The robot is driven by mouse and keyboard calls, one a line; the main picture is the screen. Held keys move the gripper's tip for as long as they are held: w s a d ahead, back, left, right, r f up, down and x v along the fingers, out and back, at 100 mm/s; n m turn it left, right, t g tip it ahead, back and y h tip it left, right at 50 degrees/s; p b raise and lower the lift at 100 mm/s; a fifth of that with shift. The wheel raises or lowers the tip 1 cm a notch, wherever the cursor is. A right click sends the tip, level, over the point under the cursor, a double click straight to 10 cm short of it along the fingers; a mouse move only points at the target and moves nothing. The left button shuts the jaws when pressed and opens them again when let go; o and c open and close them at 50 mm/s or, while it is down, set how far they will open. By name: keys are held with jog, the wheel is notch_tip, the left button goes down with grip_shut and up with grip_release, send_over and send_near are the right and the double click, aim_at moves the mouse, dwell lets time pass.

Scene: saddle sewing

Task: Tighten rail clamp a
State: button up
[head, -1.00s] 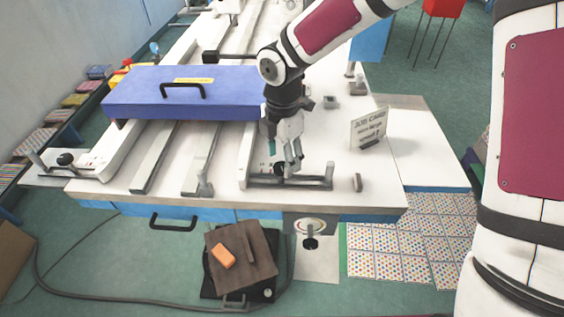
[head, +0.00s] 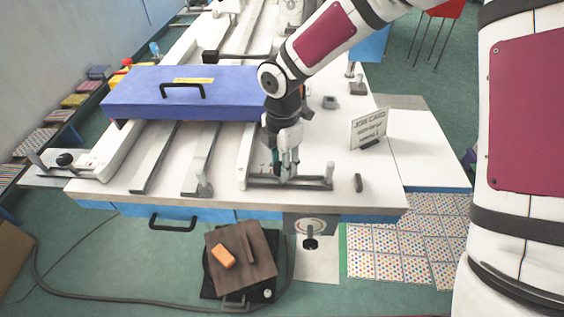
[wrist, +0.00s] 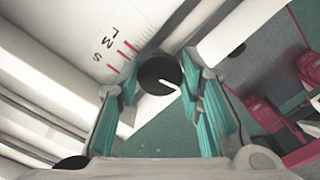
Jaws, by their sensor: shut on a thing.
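A round black knob (wrist: 160,74) with a white pointer line sits between the green finger pads in the wrist view. The pointer slants toward the lower right. Beside the knob, a white surface carries red marks (wrist: 123,58) with the letters S, M and L. My gripper (head: 287,173) points down at the near end of the white table, over a grey rail piece (head: 312,184). It also shows in the wrist view (wrist: 160,82), its fingertips shut on the knob from both sides. In the head view the gripper hides the knob.
A similar black knob (head: 65,159) is at the table's left end. A long blue box (head: 185,100) with a black handle lies across the rails left of my arm. A job card (head: 369,128) stands to the right. A small dark block (head: 358,183) lies near the front edge.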

jog(key=shift+m, duration=0.3)
jog(key=m, duration=0.9)
jog(key=shift+s+m, duration=0.1)
jog(key=shift+m, duration=0.3)
jog(key=m, duration=0.5)
jog(key=shift+b, duration=0.4)
jog(key=shift+m, duration=2.5)
jog(key=shift+a, duration=0.1)
jog(key=o, duration=1.2)
jog(key=shift+s, duration=0.1)
jog(key=shift+r, duration=0.15)
